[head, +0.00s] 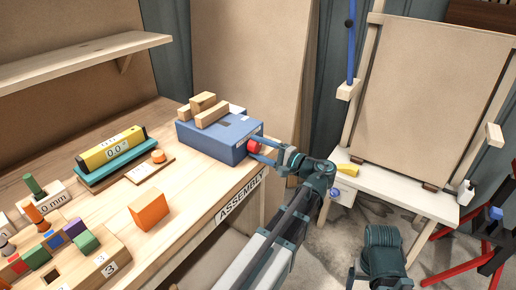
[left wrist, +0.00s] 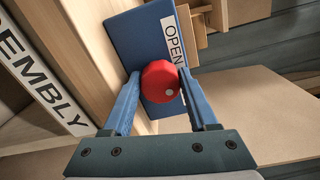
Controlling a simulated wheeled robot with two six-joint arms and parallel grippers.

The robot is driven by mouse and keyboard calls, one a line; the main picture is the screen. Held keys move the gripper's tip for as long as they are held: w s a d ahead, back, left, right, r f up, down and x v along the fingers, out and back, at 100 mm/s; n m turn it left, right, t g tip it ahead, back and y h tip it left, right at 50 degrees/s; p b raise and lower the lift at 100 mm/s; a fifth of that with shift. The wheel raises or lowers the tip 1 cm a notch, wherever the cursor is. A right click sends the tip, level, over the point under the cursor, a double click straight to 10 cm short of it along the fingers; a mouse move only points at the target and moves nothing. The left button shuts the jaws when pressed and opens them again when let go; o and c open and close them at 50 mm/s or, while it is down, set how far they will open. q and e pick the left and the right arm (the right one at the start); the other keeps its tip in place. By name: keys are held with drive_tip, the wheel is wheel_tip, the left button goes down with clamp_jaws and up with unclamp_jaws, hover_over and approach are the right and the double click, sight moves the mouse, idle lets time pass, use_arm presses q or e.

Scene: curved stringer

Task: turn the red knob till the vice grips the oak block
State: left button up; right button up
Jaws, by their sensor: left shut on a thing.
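The blue vice (head: 212,139) stands at the bench's far right corner, with pale wooden pieces on top. One of these, a raised block (head: 203,101), looks like the oak block; whether the jaws touch it cannot be told. The red knob (head: 254,146) is on the vice's right end. In the left wrist view the round red knob (left wrist: 160,80) has a pale dot low on its face, beside an OPEN label (left wrist: 173,40). My left gripper (head: 263,150) is shut on the knob, one blue finger on each side. My right gripper is not in view.
An orange block (head: 148,209), a yellow display (head: 110,149) and several coloured pegs stand on the bench left of the vice. A shelf (head: 80,62) hangs above. A white side table (head: 395,192) with a large board stands to the right.

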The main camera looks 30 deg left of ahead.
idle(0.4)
use_arm(q)
drive_tip(key=o, duration=1.4)
